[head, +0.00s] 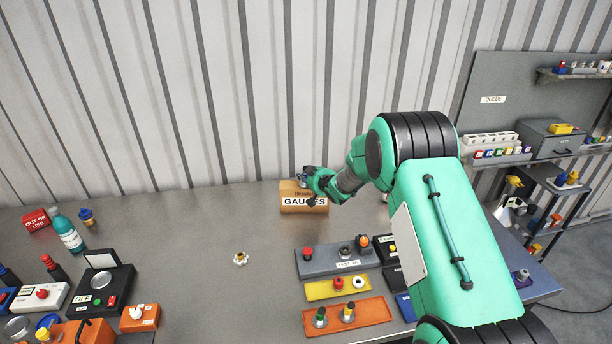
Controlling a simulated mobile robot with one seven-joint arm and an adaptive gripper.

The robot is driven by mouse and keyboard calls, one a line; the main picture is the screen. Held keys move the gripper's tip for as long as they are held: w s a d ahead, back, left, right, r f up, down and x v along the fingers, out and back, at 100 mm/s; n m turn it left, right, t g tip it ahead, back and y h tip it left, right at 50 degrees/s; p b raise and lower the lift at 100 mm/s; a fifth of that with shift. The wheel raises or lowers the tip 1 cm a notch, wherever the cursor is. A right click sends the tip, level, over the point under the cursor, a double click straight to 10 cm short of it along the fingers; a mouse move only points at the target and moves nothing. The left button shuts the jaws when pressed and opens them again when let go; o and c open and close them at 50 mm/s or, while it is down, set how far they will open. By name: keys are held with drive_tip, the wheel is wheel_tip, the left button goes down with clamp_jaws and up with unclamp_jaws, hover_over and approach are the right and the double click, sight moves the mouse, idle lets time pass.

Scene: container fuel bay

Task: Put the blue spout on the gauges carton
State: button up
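The gauges carton (290,203) is a brown box labelled "GAUGES" on the back middle of the metal bench, near the wall. My gripper (304,178) is at the carton's top, reaching in from the right, and its wrist hides the carton's right part. A small dark bluish shape shows at the fingertips, above or on the carton top. It may be the blue spout, but it is too small to tell, as is whether the fingers grip it.
A grey tray (322,270), a yellow tray (318,292) and an orange tray (374,314) with small parts lie right of centre. A small brass-coloured part (240,258) lies alone. A bottle (68,232) and switch boxes stand at left.

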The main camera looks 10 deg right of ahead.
drive_tip(key=shift+o, duration=1.4)
drive_tip(key=shift+r, duration=0.2)
drive_tip(key=p+v, duration=0.1)
drive_tip(key=v, duration=1.1)
drive_tip(key=shift+d, duration=0.1)
